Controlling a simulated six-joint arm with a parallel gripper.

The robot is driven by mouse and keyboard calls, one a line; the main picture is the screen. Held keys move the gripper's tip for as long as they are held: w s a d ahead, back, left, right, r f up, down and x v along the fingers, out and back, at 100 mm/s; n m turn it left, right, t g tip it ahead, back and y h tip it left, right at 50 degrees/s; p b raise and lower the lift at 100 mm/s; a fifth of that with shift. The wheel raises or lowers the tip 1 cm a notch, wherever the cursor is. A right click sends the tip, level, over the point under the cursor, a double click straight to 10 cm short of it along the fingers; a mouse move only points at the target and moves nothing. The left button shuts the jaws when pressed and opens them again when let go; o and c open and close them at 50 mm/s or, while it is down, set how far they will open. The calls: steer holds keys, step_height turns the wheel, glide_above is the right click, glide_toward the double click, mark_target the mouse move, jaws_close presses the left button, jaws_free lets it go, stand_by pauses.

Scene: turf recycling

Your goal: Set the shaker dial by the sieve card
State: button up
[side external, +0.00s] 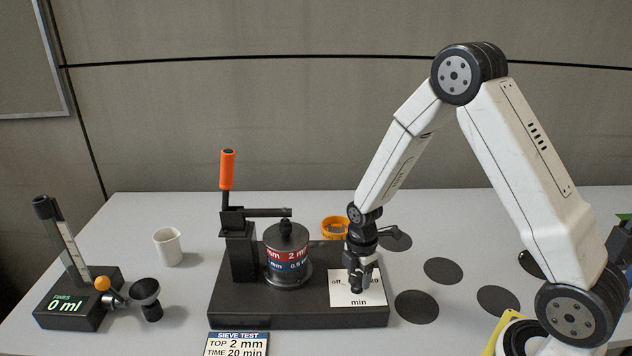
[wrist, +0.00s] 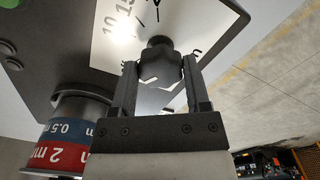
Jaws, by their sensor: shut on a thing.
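The shaker dial is a dark knob (wrist: 160,65) on a white scale plate (side external: 343,297) marked "off" and "min" on the black shaker base (side external: 250,308). My gripper (side external: 360,277) points down over the plate, and its two fingers (wrist: 157,80) are shut on the knob in the wrist view. The wrist view shows "10" and "15" on the plate; glare and the gripper hide other marks, and I cannot tell the dial's setting. The sieve card (side external: 236,344) at the front edge reads "SIEVE TEST, TOP 2 mm, TIME 20 min". Its lower part is cut off.
The sieve stack (side external: 288,258) with red 2 mm and blue 0.5 mm bands stands left of the plate, beside an orange-handled lever clamp (side external: 227,170). A fines meter (side external: 75,300) reading 0 ml, a white cup (side external: 168,246) and an orange dish (side external: 336,228) stand around. Dark discs (side external: 443,270) lie at right.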

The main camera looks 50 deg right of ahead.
steer(key=shift+m, duration=0.3)
steer(key=m, duration=1.1)
steer(key=shift+a, duration=0.1)
steer(key=m, duration=0.6)
steer(key=shift+m, duration=0.3)
steer(key=m, duration=0.5)
steer(key=shift+r+m, duration=0.1)
steer(key=shift+m, duration=0.2)
steer(key=o, duration=1.3)
